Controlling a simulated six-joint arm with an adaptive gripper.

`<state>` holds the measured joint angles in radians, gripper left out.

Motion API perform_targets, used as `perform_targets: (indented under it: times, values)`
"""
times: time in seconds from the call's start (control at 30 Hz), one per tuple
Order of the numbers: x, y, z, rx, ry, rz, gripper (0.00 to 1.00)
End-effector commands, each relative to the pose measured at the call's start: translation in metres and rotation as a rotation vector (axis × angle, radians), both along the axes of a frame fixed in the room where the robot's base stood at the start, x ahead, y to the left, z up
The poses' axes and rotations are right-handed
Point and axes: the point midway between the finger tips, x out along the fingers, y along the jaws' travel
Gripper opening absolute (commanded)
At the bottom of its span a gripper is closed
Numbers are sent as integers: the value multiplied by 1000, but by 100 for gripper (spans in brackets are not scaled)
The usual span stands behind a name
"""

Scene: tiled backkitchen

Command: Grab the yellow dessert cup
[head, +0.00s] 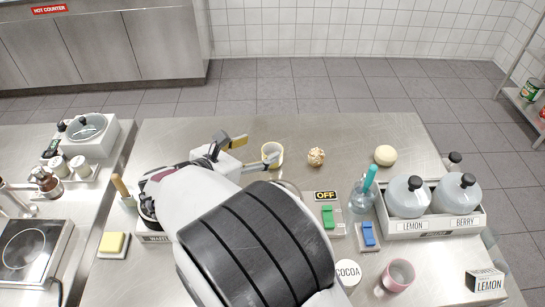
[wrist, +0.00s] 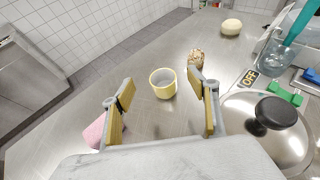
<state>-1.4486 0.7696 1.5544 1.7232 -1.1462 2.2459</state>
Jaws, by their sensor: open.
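The yellow dessert cup (head: 272,154) stands upright on the steel table, near its far edge, in the head view. It is pale yellow with a light interior. In the wrist view the cup (wrist: 163,84) sits ahead of my gripper (wrist: 160,105), between the lines of the two fingers. The cup looks empty. My gripper (head: 251,150) is open, with its fingers spread and nothing between them. In the head view one fingertip appears close beside the cup; I cannot tell whether it touches.
A round crumbly ball (head: 316,157) and a cream ball (head: 385,155) lie right of the cup. A lidded pot (wrist: 266,127) stands close right of my gripper in the wrist view. A pink thing (wrist: 97,131) lies left. A crate rim (head: 436,232) holds labelled jars at right.

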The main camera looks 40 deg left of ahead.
Motion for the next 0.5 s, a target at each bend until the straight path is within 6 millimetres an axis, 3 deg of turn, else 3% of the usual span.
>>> perform_targets:
  times: [0.27, 0.5]
  values:
    - [0, 0, -36, -3, 0, 0, 60]
    - [11, 1, -39, 0, 1, 0, 60]
